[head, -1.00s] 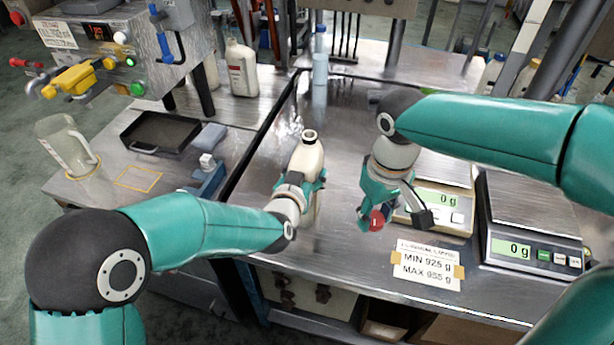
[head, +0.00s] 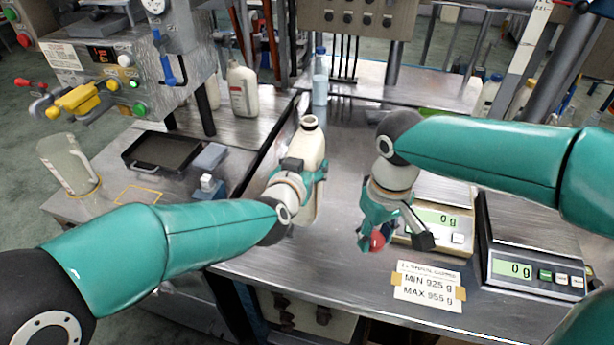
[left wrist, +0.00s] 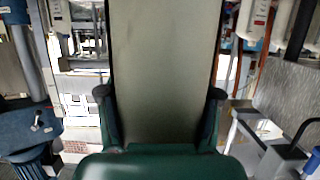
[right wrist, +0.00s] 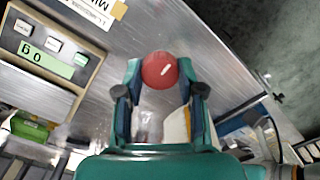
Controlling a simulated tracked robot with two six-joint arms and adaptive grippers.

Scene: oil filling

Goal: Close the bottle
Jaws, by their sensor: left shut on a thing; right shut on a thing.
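A cream bottle (head: 308,150) with an open dark-rimmed mouth stands roughly upright near the middle of the steel table in the head view. My left gripper (head: 312,178) is shut on its body. In the left wrist view the bottle's side (left wrist: 163,70) fills the space between the fingers (left wrist: 160,105). My right gripper (head: 390,235) is to the right of the bottle and apart from it, shut on a red cap (head: 377,240). In the right wrist view the cap (right wrist: 159,70) sits between the fingertips (right wrist: 160,85).
Two scales, a beige one (head: 432,220) and a grey one (head: 530,230), both reading 0 g, stand at the right. A label (head: 428,285) lies on the table's front. A dark tray (head: 162,150) and a clear jug (head: 68,165) are at the left.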

